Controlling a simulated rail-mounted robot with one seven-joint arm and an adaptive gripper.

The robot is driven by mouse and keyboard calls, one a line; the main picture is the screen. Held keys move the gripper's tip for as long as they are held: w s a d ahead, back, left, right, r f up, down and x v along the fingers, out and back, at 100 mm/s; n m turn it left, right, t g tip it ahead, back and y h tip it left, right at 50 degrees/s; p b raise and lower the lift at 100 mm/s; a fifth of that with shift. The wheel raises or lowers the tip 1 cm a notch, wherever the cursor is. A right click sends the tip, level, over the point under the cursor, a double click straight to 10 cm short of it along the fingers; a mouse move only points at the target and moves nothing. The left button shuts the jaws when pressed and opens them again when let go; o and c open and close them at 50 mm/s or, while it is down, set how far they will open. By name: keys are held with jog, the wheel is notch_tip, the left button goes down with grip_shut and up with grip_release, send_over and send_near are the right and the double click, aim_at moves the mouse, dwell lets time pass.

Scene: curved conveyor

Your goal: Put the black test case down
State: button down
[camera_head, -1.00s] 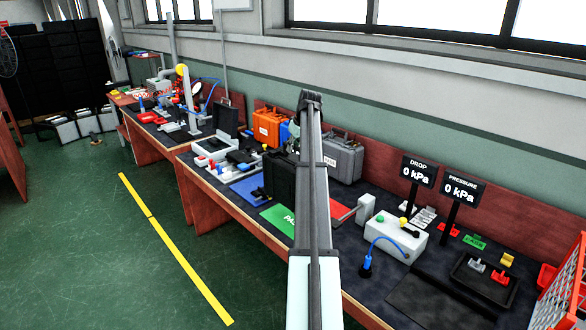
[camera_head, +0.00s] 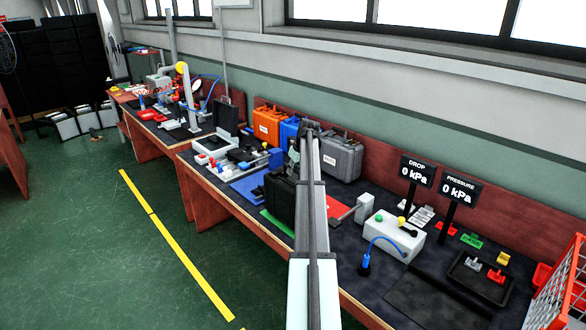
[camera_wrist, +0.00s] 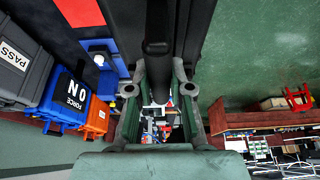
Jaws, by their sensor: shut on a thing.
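The black test case (camera_head: 281,198) hangs upright by its handle below my arm in the head view, over the green mat (camera_head: 277,223) on the bench. It hides most of that mat. In the wrist view, the dark case (camera_wrist: 200,25) fills the top centre, and my gripper (camera_wrist: 158,75) is shut on its handle (camera_wrist: 157,40). In the head view my arm hides part of the case and its right side. I cannot tell whether the case's underside touches the mat.
Orange (camera_head: 268,124), blue (camera_head: 289,131) and grey (camera_head: 342,158) cases stand along the back of the bench. A blue mat (camera_head: 243,188) lies left of the held case and a red mat (camera_head: 338,211) right. A white control box (camera_head: 395,236) stands farther right.

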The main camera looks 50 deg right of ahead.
jog(key=c, duration=1.5)
grip_release()
jog(key=shift+f, duration=0.15)
jog(key=o, duration=0.4)
jog(key=shift+o, duration=0.2)
